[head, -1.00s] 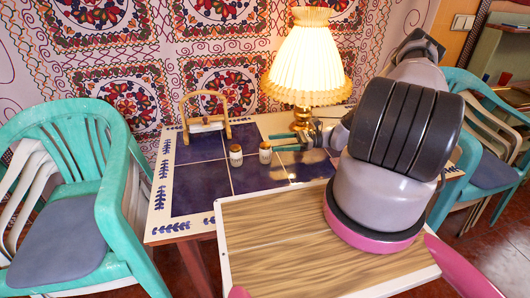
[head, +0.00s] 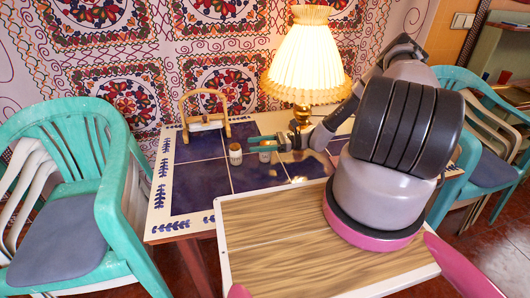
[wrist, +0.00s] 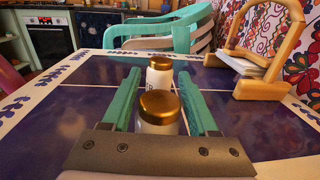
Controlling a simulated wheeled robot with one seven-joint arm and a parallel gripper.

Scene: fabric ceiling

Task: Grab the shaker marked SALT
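Two small white shakers with gold lids stand upright on the tiled table. The left shaker (head: 235,155) is clear of my gripper in the head view. The right shaker (head: 265,156) is partly covered by my gripper (head: 263,144). In the wrist view, my gripper (wrist: 160,100) is open, its teal fingers on either side of the nearer shaker (wrist: 159,112), with gaps showing. The farther shaker (wrist: 159,75) stands just beyond it, with dark lettering partly hidden by the near lid. I cannot read which one says SALT.
A wooden napkin holder (head: 204,108) stands at the back left of the table (head: 200,188). A lit lamp (head: 308,60) stands at the back, close to my arm. Teal chairs (head: 75,190) flank the table. The front-left tiles are clear.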

